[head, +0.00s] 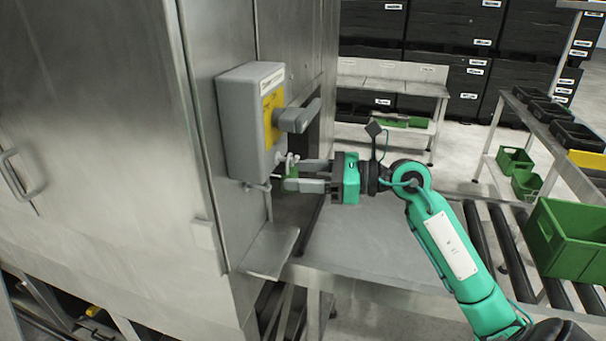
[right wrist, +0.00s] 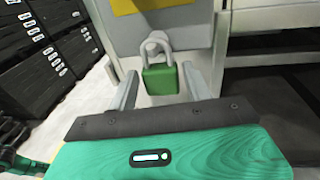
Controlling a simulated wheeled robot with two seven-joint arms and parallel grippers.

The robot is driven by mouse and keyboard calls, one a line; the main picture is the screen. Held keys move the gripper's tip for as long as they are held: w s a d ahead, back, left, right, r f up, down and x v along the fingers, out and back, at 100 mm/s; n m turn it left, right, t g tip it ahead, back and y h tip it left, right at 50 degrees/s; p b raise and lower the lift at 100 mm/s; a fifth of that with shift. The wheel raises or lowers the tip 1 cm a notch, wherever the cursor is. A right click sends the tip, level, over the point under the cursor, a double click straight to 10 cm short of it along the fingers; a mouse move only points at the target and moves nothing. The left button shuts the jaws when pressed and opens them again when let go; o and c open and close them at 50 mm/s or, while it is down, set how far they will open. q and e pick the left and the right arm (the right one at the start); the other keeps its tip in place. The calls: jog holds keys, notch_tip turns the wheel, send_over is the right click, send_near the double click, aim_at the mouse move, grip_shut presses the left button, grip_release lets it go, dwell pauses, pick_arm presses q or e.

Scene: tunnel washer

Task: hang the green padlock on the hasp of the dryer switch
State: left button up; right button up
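The dryer switch is a grey box (head: 243,120) with a yellow plate and a grey handle (head: 298,117), on the steel cabinet's side. The green padlock (head: 290,183) is at the hasp (head: 284,163) low on the box. In the right wrist view the padlock (right wrist: 161,79) is upright, its grey shackle up at the hasp; I cannot tell for certain whether the shackle passes through. My right gripper (head: 301,175) points at it with the fingers on either side. In the right wrist view the gripper (right wrist: 160,84) shows narrow gaps beside the padlock. My left gripper is not in view.
A steel ledge (head: 270,250) juts out below the switch, beside a grey table surface (head: 370,245). A roller conveyor (head: 487,240) with a green crate (head: 570,240) is at the right. Black crates (head: 455,25) and a shelf bench (head: 390,85) stand behind.

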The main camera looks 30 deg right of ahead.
jog(key=shift+o, duration=1.4)
jog(key=shift+d+f, duration=0.1)
jog(key=shift+s+d+b, duration=0.25)
jog(key=shift+s+b, duration=0.05)
jog(key=shift+b, duration=0.1)
jog(key=b+v, duration=0.6)
jog(key=v, duration=0.7)
